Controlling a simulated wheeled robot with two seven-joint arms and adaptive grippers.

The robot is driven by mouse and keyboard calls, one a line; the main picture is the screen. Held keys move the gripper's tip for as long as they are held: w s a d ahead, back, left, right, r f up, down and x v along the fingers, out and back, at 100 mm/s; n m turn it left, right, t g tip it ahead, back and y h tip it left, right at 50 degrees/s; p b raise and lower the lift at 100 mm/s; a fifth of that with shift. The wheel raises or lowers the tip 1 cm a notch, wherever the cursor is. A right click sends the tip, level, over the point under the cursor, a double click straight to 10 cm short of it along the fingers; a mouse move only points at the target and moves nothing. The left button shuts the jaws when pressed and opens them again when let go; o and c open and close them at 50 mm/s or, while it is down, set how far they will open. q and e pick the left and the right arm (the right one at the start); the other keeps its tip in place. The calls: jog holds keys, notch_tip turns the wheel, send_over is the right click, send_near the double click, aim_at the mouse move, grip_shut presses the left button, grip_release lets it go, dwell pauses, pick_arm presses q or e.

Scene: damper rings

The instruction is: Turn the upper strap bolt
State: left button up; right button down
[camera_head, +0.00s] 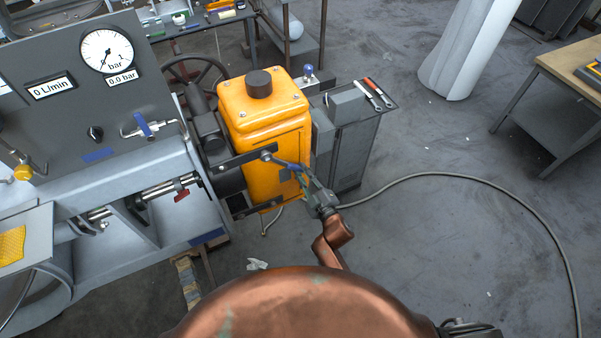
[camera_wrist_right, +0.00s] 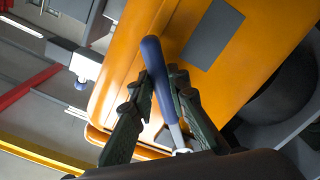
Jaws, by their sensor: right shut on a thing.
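The upper strap bolt is at the strap's right end, hidden under the head of a wrench (camera_head: 283,162). My right gripper (camera_head: 304,177) is shut on the wrench, beside the housing's front face. In the right wrist view, the dark fingers (camera_wrist_right: 161,84) close around the wrench's blue handle (camera_wrist_right: 158,65), with a metal shank below. Whether the wrench head is fully seated on the bolt cannot be told. My left gripper is out of view.
A bench panel with a pressure gauge (camera_head: 106,51) stands at the left. A grey cabinet (camera_head: 347,148) behind the housing carries spanners (camera_head: 374,93). A hose (camera_head: 480,185) curves over the open floor at the right.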

jog(key=shift+w+a+r, duration=0.1)
jog(key=shift+w+a, duration=0.05)
jog(key=shift+w, duration=0.2)
dwell(0.3)
jog(key=shift+w+a, duration=0.1)
jog(key=shift+w, duration=0.2)
jog(key=c, duration=1.8)
grip_release()
jog(key=shift+o, duration=0.2)
jog(key=c, duration=0.4)
